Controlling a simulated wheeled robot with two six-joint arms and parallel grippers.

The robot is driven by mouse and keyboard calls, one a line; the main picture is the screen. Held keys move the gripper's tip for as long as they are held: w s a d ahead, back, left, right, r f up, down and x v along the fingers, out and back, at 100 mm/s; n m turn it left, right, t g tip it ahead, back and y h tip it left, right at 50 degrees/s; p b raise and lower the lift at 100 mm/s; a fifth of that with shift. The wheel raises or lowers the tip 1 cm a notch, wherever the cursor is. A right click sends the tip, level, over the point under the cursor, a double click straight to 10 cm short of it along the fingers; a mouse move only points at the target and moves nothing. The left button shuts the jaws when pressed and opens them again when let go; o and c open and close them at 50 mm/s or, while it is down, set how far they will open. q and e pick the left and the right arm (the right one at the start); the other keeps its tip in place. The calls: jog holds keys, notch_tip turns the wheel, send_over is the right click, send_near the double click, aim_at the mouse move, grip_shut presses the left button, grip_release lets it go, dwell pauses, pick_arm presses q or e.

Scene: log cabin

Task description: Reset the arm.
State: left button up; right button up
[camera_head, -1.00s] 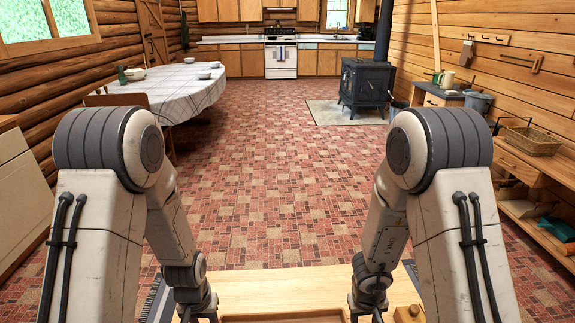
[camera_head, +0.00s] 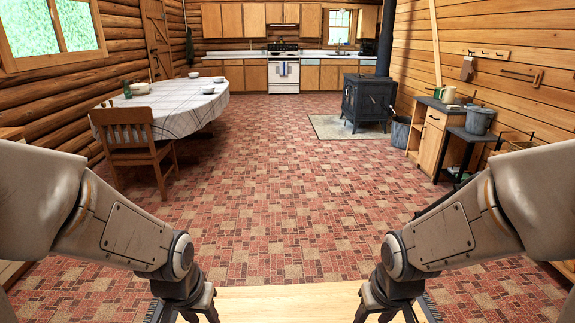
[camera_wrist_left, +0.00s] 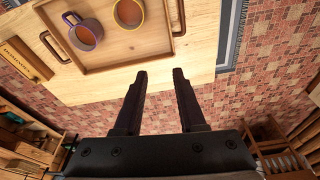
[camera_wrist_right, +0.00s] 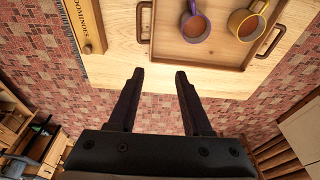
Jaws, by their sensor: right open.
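My left gripper (camera_wrist_left: 160,73) is open and empty in the left wrist view, its two dark fingers apart near the edge of a light wooden tabletop. My right gripper (camera_wrist_right: 159,73) is open and empty in the right wrist view, also by the tabletop's edge. In the head view both arms come in from the sides and bend down, with the left wrist (camera_head: 183,295) and right wrist (camera_head: 390,293) at the bottom. The fingertips are cut off there.
The tabletop (camera_head: 290,305) holds a wooden tray (camera_wrist_right: 151,32), a purple mug (camera_wrist_right: 195,25), a yellow-rimmed mug (camera_wrist_right: 246,22) and a dominoes box (camera_wrist_right: 84,22). A dining table (camera_head: 180,105) with a chair (camera_head: 135,140) stands left, a wood stove (camera_head: 366,95) back right. The brick floor between is clear.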

pick_arm(q)
jog(key=s+d+r+m+g, duration=0.1)
jog(key=s+d+r+m, duration=0.15)
jog(key=s+d, duration=0.35)
jog(key=s+d+r+m+g, duration=0.1)
jog(key=s+d+r+m, duration=0.1)
jog(key=s+d+m, duration=0.3)
pick_arm(e)
jog(key=s+a+r+n+g, duration=0.1)
jog(key=s+a+r+n, duration=0.15)
jog(key=s+a, duration=0.35)
jog(key=s+a+r+n+g, duration=0.1)
jog(key=s+a+r+n, duration=0.1)
jog(key=s+a+n, duration=0.3)
pick_arm(q)
notch_tip(320, 180, up, 15)
jog(key=s+n+p, duration=0.1)
jog(key=p, duration=1.3)
jog(key=shift+s+d+f+h, duration=0.15)
jog(key=shift+s+h, duration=0.25)
pick_arm(e)
notch_tip(320, 180, up, 15)
jog(key=s+m, duration=0.1)
jog(key=shift+s+a+f+y, duration=0.15)
jog(key=shift+s+a+y, duration=0.05)
jog(key=shift+s+y, duration=0.2)
